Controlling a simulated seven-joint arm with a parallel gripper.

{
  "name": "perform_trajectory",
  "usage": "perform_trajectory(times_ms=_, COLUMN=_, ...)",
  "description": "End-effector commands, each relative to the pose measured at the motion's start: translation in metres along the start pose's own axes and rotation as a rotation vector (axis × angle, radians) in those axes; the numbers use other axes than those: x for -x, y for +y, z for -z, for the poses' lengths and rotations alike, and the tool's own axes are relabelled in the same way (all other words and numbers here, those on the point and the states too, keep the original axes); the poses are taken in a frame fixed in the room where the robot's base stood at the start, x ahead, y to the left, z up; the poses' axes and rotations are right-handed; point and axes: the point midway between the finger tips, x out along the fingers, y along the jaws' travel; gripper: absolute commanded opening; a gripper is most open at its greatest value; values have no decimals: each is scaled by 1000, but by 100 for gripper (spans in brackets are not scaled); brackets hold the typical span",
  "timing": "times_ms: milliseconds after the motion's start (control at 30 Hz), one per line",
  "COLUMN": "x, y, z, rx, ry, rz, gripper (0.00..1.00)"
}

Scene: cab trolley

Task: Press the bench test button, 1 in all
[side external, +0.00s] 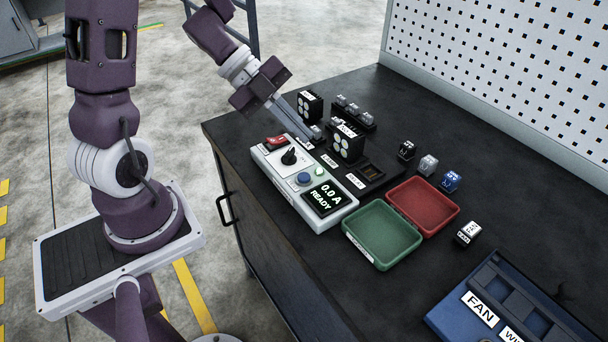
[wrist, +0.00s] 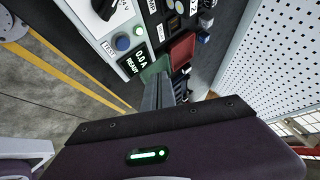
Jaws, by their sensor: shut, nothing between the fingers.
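The white bench tester (side external: 284,178) stands near the left edge of the black bench. Its round blue button (side external: 304,179) appears unobstructed; in the wrist view the blue button (wrist: 122,43) sits beside a TEST label. The tester's display (side external: 326,198) reads 0.0 A READY. A small green light (side external: 319,171) glows near the button. My gripper (side external: 309,142) is shut and empty, pointing down over the far part of the tester and the socket board. It is away from the button. In the wrist view its fingers (wrist: 160,92) show together; whether the tips touch anything is unclear.
Black blocks with round pale faces (side external: 348,143) rise beside my gripper. A green tray (side external: 382,235) and a red tray (side external: 423,205) lie to the right. Several small relays (side external: 428,165) stand beyond them. A blue holder labelled FAN (side external: 480,309) is at the lower right. A perforated panel (side external: 500,70) backs the bench.

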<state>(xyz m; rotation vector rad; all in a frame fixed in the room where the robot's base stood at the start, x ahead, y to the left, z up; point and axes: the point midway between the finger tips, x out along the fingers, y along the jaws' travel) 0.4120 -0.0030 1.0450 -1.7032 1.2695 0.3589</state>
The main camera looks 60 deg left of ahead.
Motion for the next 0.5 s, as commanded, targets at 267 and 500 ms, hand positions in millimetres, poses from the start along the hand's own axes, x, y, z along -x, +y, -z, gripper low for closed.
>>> perform_trajectory(times_ms=267, x=-29, y=22, z=-21, rx=6, ry=2, rz=-2, gripper=0)
perform_trajectory(times_ms=500, x=-48, y=35, z=-35, rx=4, ry=0, rz=-1, gripper=0)
